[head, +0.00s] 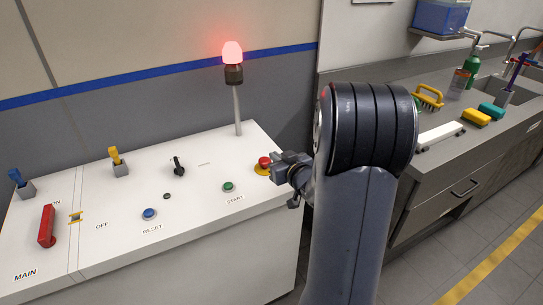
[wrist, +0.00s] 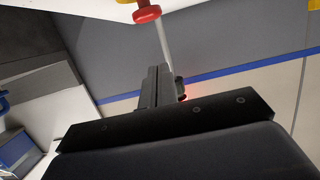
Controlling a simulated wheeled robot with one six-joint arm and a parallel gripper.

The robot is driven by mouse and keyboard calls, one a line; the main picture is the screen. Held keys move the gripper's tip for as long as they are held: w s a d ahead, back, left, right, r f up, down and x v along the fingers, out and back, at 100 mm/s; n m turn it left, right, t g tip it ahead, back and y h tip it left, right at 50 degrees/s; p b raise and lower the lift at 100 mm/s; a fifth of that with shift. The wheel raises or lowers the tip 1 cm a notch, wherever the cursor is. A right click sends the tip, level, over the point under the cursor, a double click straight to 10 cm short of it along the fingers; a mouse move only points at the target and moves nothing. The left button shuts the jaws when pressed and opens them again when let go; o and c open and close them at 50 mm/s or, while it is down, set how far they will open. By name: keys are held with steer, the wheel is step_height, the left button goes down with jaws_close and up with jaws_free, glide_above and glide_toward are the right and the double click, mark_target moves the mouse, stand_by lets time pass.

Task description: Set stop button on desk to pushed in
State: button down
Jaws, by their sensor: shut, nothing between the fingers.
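The red stop button (head: 264,162) with its yellow base sits near the right end of the white desk (head: 200,205). Its red mushroom head stands up from the base. It also shows in the wrist view (wrist: 146,14) at the top edge, with a bit of yellow above it. My gripper (head: 277,169) is just right of the button in the head view, close to it; contact cannot be told there. In the wrist view my gripper (wrist: 158,70) has its fingers together and empty, with a gap in the picture between the fingertips and the red head.
A lit red lamp (head: 232,53) stands on a pole behind the button. A green START button (head: 228,187), blue RESET button (head: 149,213), black knob (head: 178,165), yellow lever (head: 116,160) and red MAIN handle (head: 47,226) are farther left. A sink counter (head: 430,165) stands at right.

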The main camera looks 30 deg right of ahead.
steer(key=v, duration=0.4)
steer(key=shift+r, duration=0.1)
steer(key=shift+w, duration=0.15)
